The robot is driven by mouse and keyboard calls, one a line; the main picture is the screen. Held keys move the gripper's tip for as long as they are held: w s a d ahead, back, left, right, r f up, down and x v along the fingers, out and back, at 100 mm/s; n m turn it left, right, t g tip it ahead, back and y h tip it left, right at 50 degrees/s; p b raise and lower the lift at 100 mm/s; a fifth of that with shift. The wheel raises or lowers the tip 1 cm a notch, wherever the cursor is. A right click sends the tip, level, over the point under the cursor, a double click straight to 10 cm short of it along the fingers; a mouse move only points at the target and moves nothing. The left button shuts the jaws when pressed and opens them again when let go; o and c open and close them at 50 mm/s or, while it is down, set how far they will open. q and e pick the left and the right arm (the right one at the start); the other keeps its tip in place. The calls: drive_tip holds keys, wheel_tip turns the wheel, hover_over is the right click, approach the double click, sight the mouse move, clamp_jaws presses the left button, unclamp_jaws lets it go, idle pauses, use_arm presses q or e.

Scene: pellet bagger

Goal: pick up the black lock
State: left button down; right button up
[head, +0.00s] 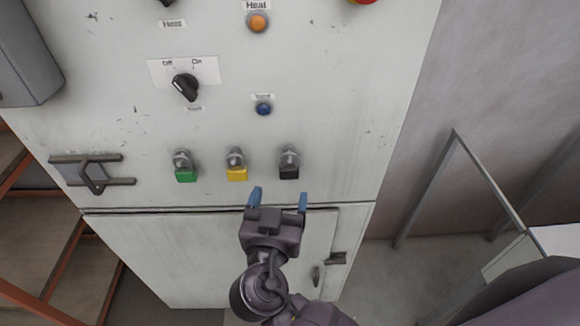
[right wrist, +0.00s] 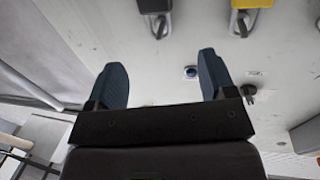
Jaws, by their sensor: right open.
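The black lock (head: 289,172) hangs from a metal fitting on the cabinet front, rightmost in a row with a yellow lock (head: 237,173) and a green lock (head: 186,174). My right gripper (head: 280,197) is open and empty, its blue fingertips just below the black lock in the head view and apart from it. In the right wrist view the black lock (right wrist: 152,5) is at the top edge, partly cut off, beyond the open fingers (right wrist: 161,65). The yellow lock shows there at the top right. My left gripper is not in view.
The cabinet front has a black rotary switch (head: 185,87), a blue button (head: 263,108) and an orange button (head: 258,22). A latch handle (head: 92,174) sticks out at left. A metal rail (head: 490,182) stands at right.

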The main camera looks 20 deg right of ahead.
sight(288, 166)
drive_tip(key=p+x, duration=0.2)
drive_tip(key=x, duration=0.6)
drive_tip(key=shift+w+d+p, duration=0.2)
drive_tip(key=shift+p, duration=0.1)
drive_tip(key=shift+w+d, duration=0.15)
drive_tip(key=shift+w, duration=0.1)
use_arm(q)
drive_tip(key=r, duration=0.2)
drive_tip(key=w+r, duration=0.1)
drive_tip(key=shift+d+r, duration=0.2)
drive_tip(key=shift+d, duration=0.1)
use_arm(e)
drive_tip(key=shift+c, duration=1)
drive_tip(key=c, duration=0.8)
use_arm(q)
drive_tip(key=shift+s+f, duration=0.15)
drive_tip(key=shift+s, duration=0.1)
